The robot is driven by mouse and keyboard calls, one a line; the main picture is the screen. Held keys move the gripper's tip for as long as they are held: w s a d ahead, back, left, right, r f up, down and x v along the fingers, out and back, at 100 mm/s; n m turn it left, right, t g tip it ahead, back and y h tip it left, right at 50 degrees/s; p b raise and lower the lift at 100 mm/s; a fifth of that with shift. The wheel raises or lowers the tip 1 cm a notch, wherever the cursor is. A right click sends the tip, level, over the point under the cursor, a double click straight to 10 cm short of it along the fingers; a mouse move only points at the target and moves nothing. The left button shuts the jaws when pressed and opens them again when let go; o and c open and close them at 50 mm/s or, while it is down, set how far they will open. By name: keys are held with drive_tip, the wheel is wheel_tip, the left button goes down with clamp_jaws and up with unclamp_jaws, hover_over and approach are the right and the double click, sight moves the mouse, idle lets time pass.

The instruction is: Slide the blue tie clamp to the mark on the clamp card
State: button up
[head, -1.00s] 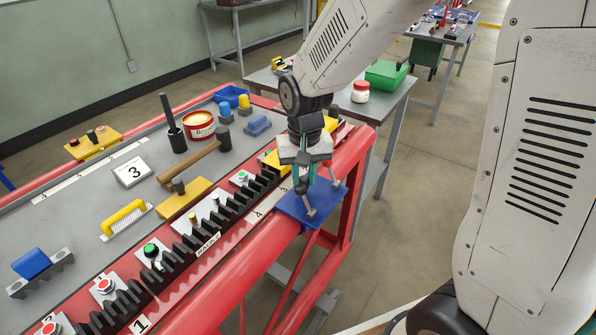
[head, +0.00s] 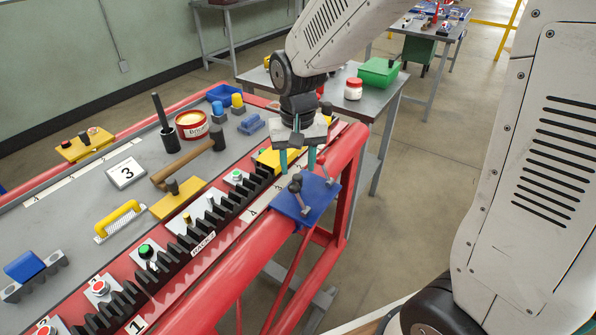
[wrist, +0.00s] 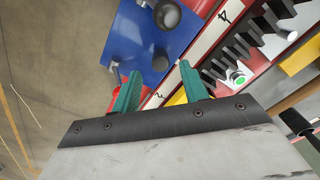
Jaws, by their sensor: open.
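The blue tie clamp (head: 316,193) is a blue plate with grey bolts and a dark knob, sitting on the red front rail just beyond the printed 4 of the number strip (head: 252,213). It also shows at the upper left of the wrist view (wrist: 130,48). The clamp card (head: 126,173) is white, bears a black 3, and lies on the grey bench top. My gripper (head: 297,166) is open and empty, its teal fingers above the clamp's far side. In the wrist view, the fingertips (wrist: 160,70) lie at the plate's edge; contact is not clear.
A black toothed rack (head: 215,215) and several buttons run beside the rail. A mallet (head: 180,168), a red tin (head: 192,125), a yellow-handled brush (head: 120,220) and a blue tray (head: 228,93) are on the bench. Clear floor lies right of the rail.

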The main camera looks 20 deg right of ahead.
wheel_tip(320, 180, up, 4)
drive_tip(key=shift+r, duration=0.1)
idle(0.5)
drive_tip(key=s+d+r, duration=0.2)
drive_tip(key=s, duration=0.5)
drive_tip(key=s+d+r+n+t, duration=0.1)
drive_tip(key=s+d+r, duration=0.1)
drive_tip(key=s, duration=0.6)
drive_tip(key=s+d+r, duration=0.3)
drive_tip(key=s, duration=0.4)
drive_tip(key=shift+s+r+n, duration=0.15)
drive_tip(key=shift+r+n, duration=0.25)
idle(0.3)
